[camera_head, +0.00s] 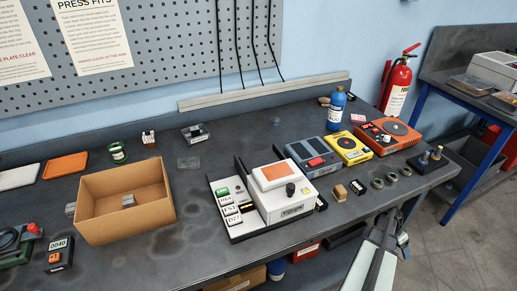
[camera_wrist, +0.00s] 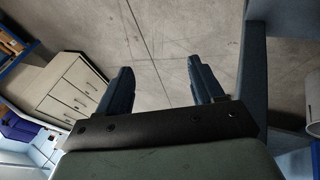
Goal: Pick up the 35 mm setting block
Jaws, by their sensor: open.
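I cannot tell for sure which thing is the 35 mm setting block, as no 35 mm marking is readable. Small candidates in the head view are a grey block (camera_head: 129,201) inside the open cardboard box, a grey block (camera_head: 71,209) left of that box, a wooden block (camera_head: 340,193) and a dark block with a pale label (camera_head: 357,187) near the bench's front edge. My gripper (camera_wrist: 160,78) is open and empty in the wrist view, with bare floor beyond its fingers. My arm shows at the lower right of the head view, off the bench's front edge.
The cardboard box (camera_head: 160,214) stands left of a white device with an orange top (camera_head: 284,197). Rings (camera_head: 391,177) lie near the right front edge. Blue, yellow and orange devices and a blue bottle (camera_head: 337,107) stand behind. A drawer cabinet (camera_wrist: 72,98) shows in the wrist view.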

